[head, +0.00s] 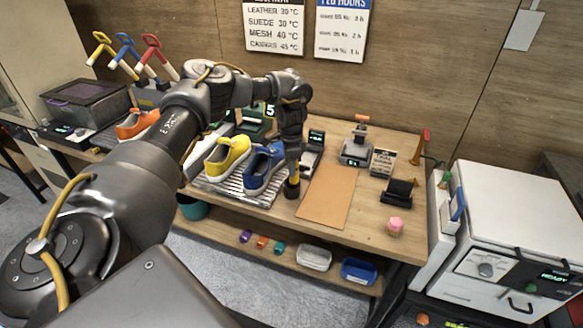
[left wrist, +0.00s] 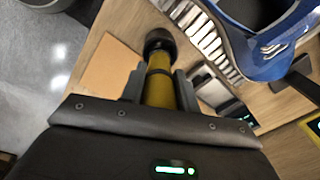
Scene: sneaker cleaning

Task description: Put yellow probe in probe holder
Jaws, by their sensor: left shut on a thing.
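The yellow probe (left wrist: 158,88), with a thick black end, is between the two fingers of my left gripper (left wrist: 161,92) in the left wrist view. My left gripper (head: 292,158) is shut on it. In the head view the probe (head: 292,174) points down, black end lowest, between the blue shoe and the tan mat. I cannot tell whether that end touches the table. I cannot clearly tell which thing is the probe holder; a small dark device with a green display (head: 316,138) stands just behind and right of the gripper. My right gripper is not in view.
The blue shoe (head: 262,170) and yellow shoe (head: 228,157) sit on a ribbed rack left of the probe. The tan mat (head: 327,195) is bare. A grey scale-like device (head: 355,153), a black stand (head: 398,192) and a pink block (head: 395,226) stand to the right.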

